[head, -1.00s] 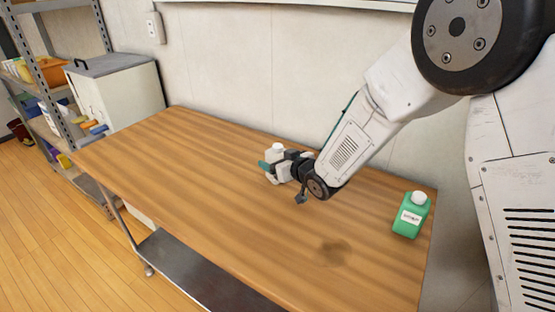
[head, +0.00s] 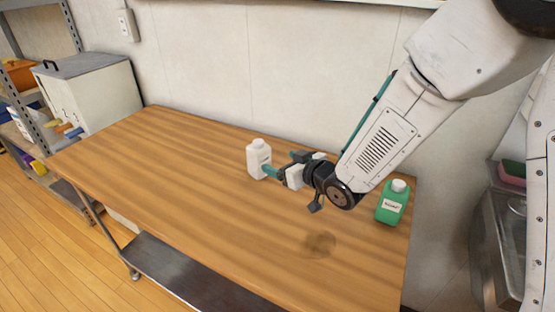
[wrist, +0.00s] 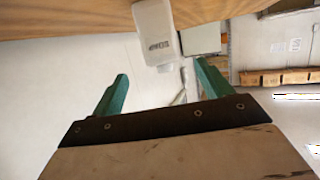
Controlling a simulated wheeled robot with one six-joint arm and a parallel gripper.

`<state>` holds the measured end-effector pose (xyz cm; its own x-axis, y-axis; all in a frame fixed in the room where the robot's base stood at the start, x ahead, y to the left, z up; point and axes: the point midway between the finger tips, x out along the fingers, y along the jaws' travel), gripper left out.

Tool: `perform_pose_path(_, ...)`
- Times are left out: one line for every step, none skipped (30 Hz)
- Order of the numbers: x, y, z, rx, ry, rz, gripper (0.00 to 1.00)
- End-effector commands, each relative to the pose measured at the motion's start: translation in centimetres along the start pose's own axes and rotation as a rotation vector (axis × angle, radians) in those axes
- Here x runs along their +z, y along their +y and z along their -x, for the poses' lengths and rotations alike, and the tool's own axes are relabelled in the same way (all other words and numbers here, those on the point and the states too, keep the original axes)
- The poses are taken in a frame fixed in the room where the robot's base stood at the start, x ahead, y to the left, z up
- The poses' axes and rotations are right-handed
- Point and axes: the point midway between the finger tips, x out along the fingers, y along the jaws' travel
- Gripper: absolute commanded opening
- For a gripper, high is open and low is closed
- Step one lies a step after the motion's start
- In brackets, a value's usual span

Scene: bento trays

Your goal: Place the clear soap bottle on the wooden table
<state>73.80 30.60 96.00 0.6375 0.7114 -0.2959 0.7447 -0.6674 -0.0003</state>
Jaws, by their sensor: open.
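The clear soap bottle (head: 258,158), whitish with a white cap and a label, stands upright on the wooden table (head: 190,165) toward the back. My gripper (head: 279,163) is open and empty, just right of the bottle, with its green fingers pointing toward it. In the wrist view, the bottle (wrist: 155,30) shows beyond the open fingertips (wrist: 162,72), with its label reading SOAP. It is not between the fingers. In the head view, the near fingertip comes close to the bottle's lower right side; I cannot tell whether they touch.
A green bottle (head: 392,202) with a white cap stands at the table's right end. A grey-topped cabinet (head: 92,92) and a shelf rack (head: 40,115) are at the left. A metal sink (head: 510,225) is at the right. The table's left and front are clear.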

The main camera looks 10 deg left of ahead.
Motion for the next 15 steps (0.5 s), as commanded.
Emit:
perform_pose_path(0.0, 0.0, 0.3, 0.001, 0.000, 0.000, 0.78)
perform_pose_path(0.0, 0.0, 0.4, 0.001, 0.001, 0.000, 0.78)
perform_pose_path(0.0, 0.0, 0.5, 0.000, 0.001, 0.000, 0.78)
perform_pose_path(0.0, 0.0, 0.5, 0.000, 0.000, 0.000, 0.78)
perform_pose_path(0.0, 0.0, 0.5, 0.000, 0.000, 0.000, 0.78)
perform_pose_path(0.0, 0.0, 0.5, 0.000, 0.000, 0.000, 0.78)
perform_pose_path(0.0, 0.0, 0.5, 0.000, 0.000, 0.000, 0.78)
perform_pose_path(0.0, 0.0, 0.5, 0.000, 0.000, 0.000, 0.78)
perform_pose_path(0.0, 0.1, 0.5, 0.001, 0.000, 0.000, 0.78)
perform_pose_path(-0.1, 0.2, 0.6, 0.005, -0.002, 0.001, 0.78)
perform_pose_path(-0.2, 0.4, 0.8, 0.012, -0.007, 0.001, 0.78)
perform_pose_path(-0.5, 0.9, 1.1, 0.027, -0.020, 0.002, 0.78)
perform_pose_path(-0.7, 1.5, 1.6, 0.044, -0.033, 0.003, 0.78)
perform_pose_path(-1.0, 2.1, 2.1, 0.066, -0.051, 0.004, 0.78)
perform_pose_path(-1.4, 3.3, 3.2, 0.103, -0.081, 0.002, 0.78)
